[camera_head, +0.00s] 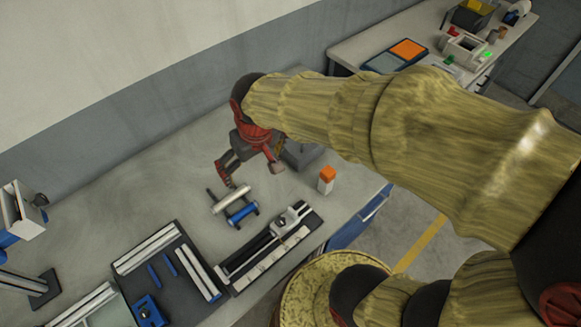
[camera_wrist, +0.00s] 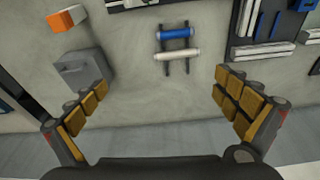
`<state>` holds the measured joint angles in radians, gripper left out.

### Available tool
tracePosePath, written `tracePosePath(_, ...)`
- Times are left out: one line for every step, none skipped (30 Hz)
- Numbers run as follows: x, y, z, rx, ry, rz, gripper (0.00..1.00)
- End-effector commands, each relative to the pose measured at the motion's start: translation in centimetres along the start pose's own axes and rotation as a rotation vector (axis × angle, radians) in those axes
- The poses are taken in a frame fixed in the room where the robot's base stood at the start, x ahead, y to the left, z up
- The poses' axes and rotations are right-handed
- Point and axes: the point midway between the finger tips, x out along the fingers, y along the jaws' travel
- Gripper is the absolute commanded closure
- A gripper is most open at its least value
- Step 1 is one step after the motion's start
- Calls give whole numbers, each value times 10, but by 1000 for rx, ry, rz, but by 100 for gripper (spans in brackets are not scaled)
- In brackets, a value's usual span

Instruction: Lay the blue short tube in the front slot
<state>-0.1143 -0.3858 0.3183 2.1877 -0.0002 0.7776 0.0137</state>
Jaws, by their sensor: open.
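The blue short tube (camera_head: 241,213) lies across two dark parallel rails, beside and roughly parallel to a pale silver tube (camera_head: 229,200). In the wrist view the blue tube (camera_wrist: 175,34) is farther from my gripper, and the silver tube (camera_wrist: 176,55) is nearer. The dark rails (camera_wrist: 187,68) run under both tubes; the shape of their slots is too small to make out. My gripper (camera_head: 250,172) is open and empty above the table, behind the tubes in the head view. In the wrist view its fingers (camera_wrist: 162,85) are wide apart with bare table between them.
An orange-topped white box (camera_head: 326,180) and a grey block (camera_wrist: 84,72) stand to one side of the rails. Bare table surrounds the tubes.

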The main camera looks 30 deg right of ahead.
Motion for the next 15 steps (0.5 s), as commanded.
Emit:
tracePosePath(-23,6,8,15,41,4,0)
tracePosePath(-34,9,14,22,59,6,0)
tracePosePath(-48,13,22,32,85,10,0)
tracePosePath(-58,16,29,39,102,12,0)
tracePosePath(-67,18,36,46,119,15,0)
tracePosePath(-78,21,44,55,143,19,0)
tracePosePath(-85,23,50,60,159,21,0)
tracePosePath(-91,24,56,65,173,24,0)
tracePosePath(-98,26,64,72,190,27,0)
tracePosePath(-103,28,69,77,202,30,0)
tracePosePath(-107,29,74,80,212,32,0)
tracePosePath(-111,30,78,84,224,34,0)
tracePosePath(-113,30,82,87,230,35,0)
tracePosePath(-115,31,85,89,235,37,0)
tracePosePath(-117,31,87,91,242,38,0)
